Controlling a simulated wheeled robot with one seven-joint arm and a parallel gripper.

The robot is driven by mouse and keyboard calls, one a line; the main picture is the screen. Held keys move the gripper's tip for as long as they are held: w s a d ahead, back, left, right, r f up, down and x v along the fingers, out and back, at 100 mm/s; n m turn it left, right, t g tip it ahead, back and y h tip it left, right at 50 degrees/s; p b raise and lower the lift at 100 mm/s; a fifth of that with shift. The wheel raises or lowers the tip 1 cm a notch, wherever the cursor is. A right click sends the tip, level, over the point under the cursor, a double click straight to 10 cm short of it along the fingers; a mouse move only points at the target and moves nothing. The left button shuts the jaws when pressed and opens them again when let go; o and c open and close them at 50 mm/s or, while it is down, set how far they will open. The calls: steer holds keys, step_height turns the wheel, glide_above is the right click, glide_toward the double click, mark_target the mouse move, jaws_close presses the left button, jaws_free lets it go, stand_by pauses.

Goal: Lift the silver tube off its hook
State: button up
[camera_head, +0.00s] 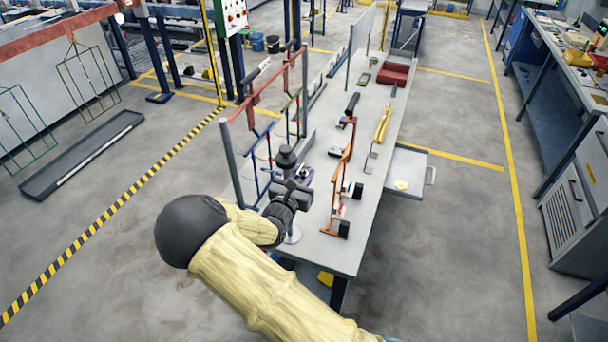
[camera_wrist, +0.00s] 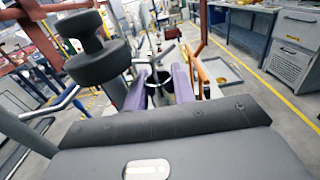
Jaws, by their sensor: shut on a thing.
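My gripper (camera_head: 305,173) is at the near end of the grey bench, beside the upright rack. In the wrist view its two purple fingers (camera_wrist: 160,86) are close together around a thing. A grey, shiny bent piece that looks like the silver tube (camera_wrist: 153,62) shows at the fingertips, with a dark part between the fingers. The fingers hide most of it. I cannot tell whether it still touches its hook. In the head view my gripper hides the tube.
The rack (camera_head: 268,80) with red-brown bars and hooks stands along the bench's left side. On the bench (camera_head: 330,240) are an orange frame (camera_head: 340,165) with dark blocks, yellow bars (camera_head: 383,123) and a red box (camera_head: 392,75).

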steer(key=shift+s+r, duration=0.15)
steer(key=shift+r, duration=0.15)
steer(key=shift+d, duration=0.15)
steer(key=shift+d, duration=0.1)
steer(key=shift+d+r+p, duration=0.2)
steer(key=shift+d+p, duration=0.05)
steer(key=shift+p, duration=0.05)
steer(key=shift+d+r, duration=0.15)
stand_by(0.4)
steer(key=shift+s+d, duration=0.1)
steer(key=shift+d, duration=0.05)
steer(key=shift+s+d, duration=0.3)
steer(key=shift+d, duration=0.45)
steer(key=shift+d, duration=0.1)
